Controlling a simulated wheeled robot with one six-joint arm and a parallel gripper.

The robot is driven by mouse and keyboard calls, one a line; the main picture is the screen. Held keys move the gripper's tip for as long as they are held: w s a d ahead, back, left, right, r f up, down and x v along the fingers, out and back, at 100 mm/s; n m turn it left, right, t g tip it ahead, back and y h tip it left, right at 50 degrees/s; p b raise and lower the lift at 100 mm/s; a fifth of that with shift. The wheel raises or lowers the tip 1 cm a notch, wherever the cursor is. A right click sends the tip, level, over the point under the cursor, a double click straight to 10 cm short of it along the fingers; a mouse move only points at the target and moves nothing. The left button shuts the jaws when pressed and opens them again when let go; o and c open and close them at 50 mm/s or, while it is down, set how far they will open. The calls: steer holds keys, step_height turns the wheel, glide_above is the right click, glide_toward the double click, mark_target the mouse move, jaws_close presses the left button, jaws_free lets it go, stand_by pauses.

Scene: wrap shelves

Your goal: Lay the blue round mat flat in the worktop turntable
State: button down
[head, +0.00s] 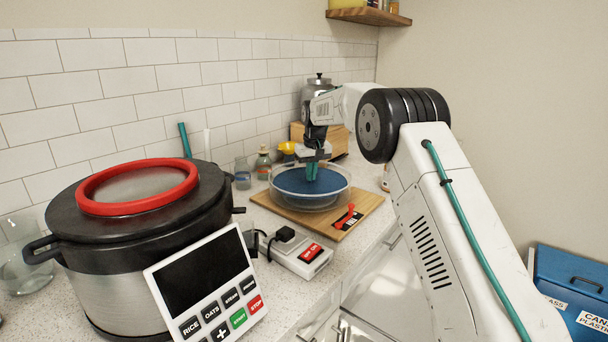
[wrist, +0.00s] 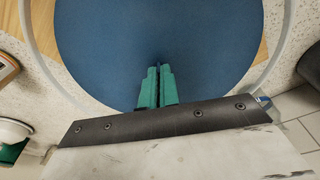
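The blue round mat (head: 290,182) lies level inside the worktop turntable (head: 278,202), a clear round tray with a see-through rim. In the wrist view the mat (wrist: 100,40) fills most of the picture, with the turntable's clear rim (wrist: 279,48) around it and a gap between them. My gripper (head: 311,179) points down over the mat, inside its edge. Its teal fingers (wrist: 157,75) are together, with only a thin dark slit between them. No part of the mat shows clearly in the slit, and I cannot tell whether the tips touch it. The mat's underside is hidden.
The turntable stands on a wooden board (head: 353,221) with a red-handled item (head: 346,216) at its front. A large cooker (head: 127,232), a white socket block (head: 299,255) and jars (head: 242,173) stand to the left. A wooden box (head: 336,143) is behind. A blue bin (head: 575,285) stands on the right.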

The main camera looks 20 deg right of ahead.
mark_target(314, 185)
steer(key=shift+f, duration=0.1)
steer(key=shift+f, duration=0.5)
steer(key=c, duration=1.6)
jaws_free()
steer(key=shift+c, duration=0.2)
steer(key=shift+r, duration=0.1)
step_height(314, 185, up, 13)
steer(key=s, duration=0.2)
steer(key=shift+d, duration=0.15)
